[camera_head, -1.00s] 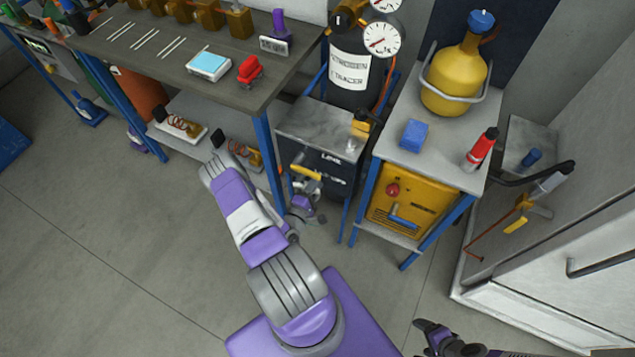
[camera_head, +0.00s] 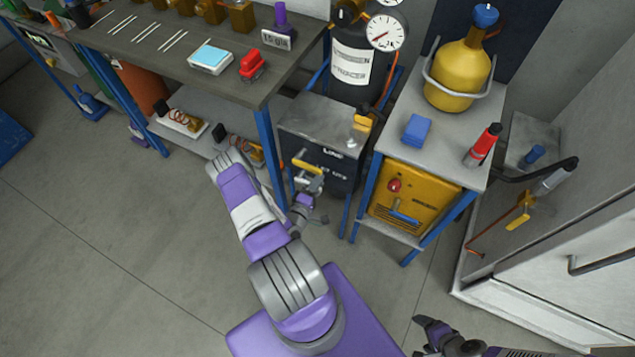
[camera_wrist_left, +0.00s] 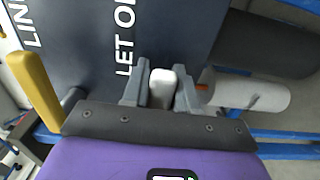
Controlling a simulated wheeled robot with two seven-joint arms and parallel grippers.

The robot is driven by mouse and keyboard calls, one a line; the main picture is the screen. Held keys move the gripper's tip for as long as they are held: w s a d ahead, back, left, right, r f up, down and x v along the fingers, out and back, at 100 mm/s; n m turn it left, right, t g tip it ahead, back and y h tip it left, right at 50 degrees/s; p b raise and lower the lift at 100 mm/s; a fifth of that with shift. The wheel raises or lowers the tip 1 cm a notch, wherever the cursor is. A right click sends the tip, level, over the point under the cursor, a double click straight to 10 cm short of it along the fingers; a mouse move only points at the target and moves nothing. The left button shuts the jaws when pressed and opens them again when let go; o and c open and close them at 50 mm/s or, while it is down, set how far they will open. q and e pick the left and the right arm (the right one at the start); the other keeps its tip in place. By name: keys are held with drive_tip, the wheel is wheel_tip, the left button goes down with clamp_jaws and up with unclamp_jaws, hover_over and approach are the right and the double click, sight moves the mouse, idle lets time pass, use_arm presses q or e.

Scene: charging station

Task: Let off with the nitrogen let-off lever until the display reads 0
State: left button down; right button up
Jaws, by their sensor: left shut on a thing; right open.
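The dark nitrogen panel (camera_head: 335,172) has a yellow line lever (camera_head: 308,168), which also shows in the left wrist view (camera_wrist_left: 35,88). The pale let-off lever (camera_wrist_left: 161,88) is beside the "LET OFF" label in the left wrist view. My left gripper (camera_wrist_left: 160,92) is shut on this lever, one finger on each side. In the head view my left gripper (camera_head: 304,203) is low in front of the panel and the lever is hidden. A small display (camera_head: 277,40) stands on the bench; its digits are too blurred to read surely. My right gripper (camera_head: 432,336) is open and empty at the bottom.
The nitrogen tank (camera_head: 352,65) with a round gauge (camera_head: 387,30) stands behind the panel. A bench (camera_head: 150,55) is at left. A side table (camera_head: 440,168) holds a yellow flask (camera_head: 460,75), a blue block (camera_head: 417,128) and a red bottle (camera_head: 484,145). Open floor (camera_head: 110,240) lies at left.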

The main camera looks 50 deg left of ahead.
use_arm(q)
drive_tip(key=c, duration=1)
unclamp_jaws()
drive_tip(key=shift+f, duration=0.1)
drive_tip(key=shift+o, duration=0.2)
drive_tip(key=shift+s, duration=0.1)
drive_tip(key=p+v, duration=0.1)
drive_tip(key=v, duration=0.6)
drive_tip(key=shift+s+p, duration=0.25)
drive_tip(key=shift+p, duration=0.1)
